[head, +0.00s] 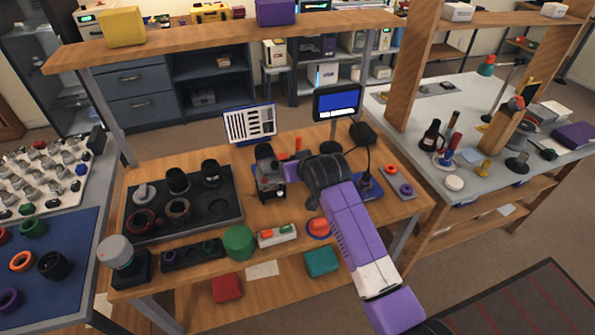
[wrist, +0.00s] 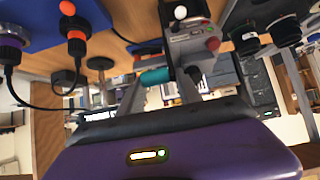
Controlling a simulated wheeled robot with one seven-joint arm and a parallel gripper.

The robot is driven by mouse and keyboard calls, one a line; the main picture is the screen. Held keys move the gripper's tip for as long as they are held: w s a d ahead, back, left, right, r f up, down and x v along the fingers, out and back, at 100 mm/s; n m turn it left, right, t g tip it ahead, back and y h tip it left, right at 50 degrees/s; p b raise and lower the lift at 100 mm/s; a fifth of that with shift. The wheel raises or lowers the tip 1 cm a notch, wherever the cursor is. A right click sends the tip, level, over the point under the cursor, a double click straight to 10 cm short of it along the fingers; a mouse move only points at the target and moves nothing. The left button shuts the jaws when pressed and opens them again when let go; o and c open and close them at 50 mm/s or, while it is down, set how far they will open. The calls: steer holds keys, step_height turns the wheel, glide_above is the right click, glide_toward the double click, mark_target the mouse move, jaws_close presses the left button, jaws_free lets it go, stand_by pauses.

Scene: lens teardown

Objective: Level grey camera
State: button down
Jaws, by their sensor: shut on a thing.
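The grey camera (head: 270,182) stands on the wooden bench, with a black part on top and a black round part low at its front. I cannot judge its exact tilt. In the wrist view the grey camera body (wrist: 192,42), with a red button, is just beyond my fingers. My gripper (head: 292,172) reaches the camera's right side. In the wrist view my gripper (wrist: 157,84) has its two fingers on either side of a short teal handle (wrist: 155,76) next to the camera. The handle is hidden in the head view.
A black tray (head: 228,222) with lens parts lies left of the camera. A blue-screen monitor (head: 338,102) and a striped chart (head: 249,123) stand behind.

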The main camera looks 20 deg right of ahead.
steer(key=shift+g, duration=0.9)
steer(key=shift+w+d+f, duration=0.1)
steer(key=shift+w+d, duration=0.1)
steer(key=shift+w, duration=0.55)
steer(key=shift+w+d+f, duration=0.15)
steer(key=shift+w, duration=0.65)
steer(key=shift+w+d+f, duration=0.1)
steer(key=shift+w+d, duration=0.1)
steer(key=shift+w, duration=0.55)
steer(key=shift+b, duration=0.3)
steer(key=shift+w+f, duration=0.1)
steer(key=shift+w, duration=0.05)
steer(key=c, duration=1.2)
jaws_free()
steer(key=shift+c, duration=0.2)
steer(key=shift+o, duration=1.4)
steer(key=shift+w, duration=0.15)
steer(key=shift+a+r, duration=0.15)
steer(key=shift+r, duration=0.1)
steer(key=shift+a, duration=0.1)
